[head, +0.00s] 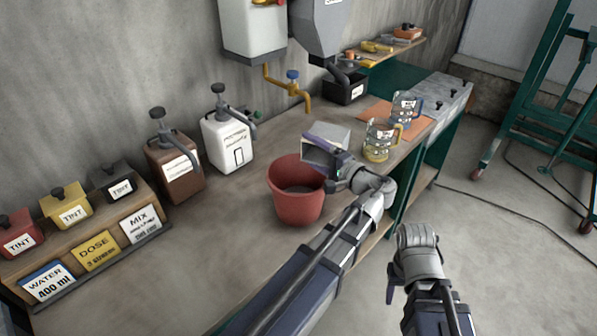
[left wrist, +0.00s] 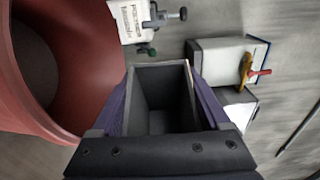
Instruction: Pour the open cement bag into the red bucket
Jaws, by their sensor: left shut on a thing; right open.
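The open cement bag (head: 326,150) looks like a grey open-topped box in the head view. My left gripper (head: 328,147) is shut on it and holds it close to the back right rim of the red bucket (head: 296,205). In the left wrist view the bag (left wrist: 162,90) sits between the purple fingers, with its open mouth and hollow inside showing. The bucket wall (left wrist: 88,60) is just left of it there. The bucket stands upright on the bench; its inside looks dark and partly hidden. My right gripper (head: 394,285) is open and empty, low beside the bench.
A white pump jug (head: 228,145) and a brown one (head: 172,172) stand behind the bucket. Two clear measuring jugs (head: 380,142) are to its right. Wall dispensers (head: 252,30) hang above, with a yellow tap (head: 285,85). Tint boxes (head: 68,207) stand at left.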

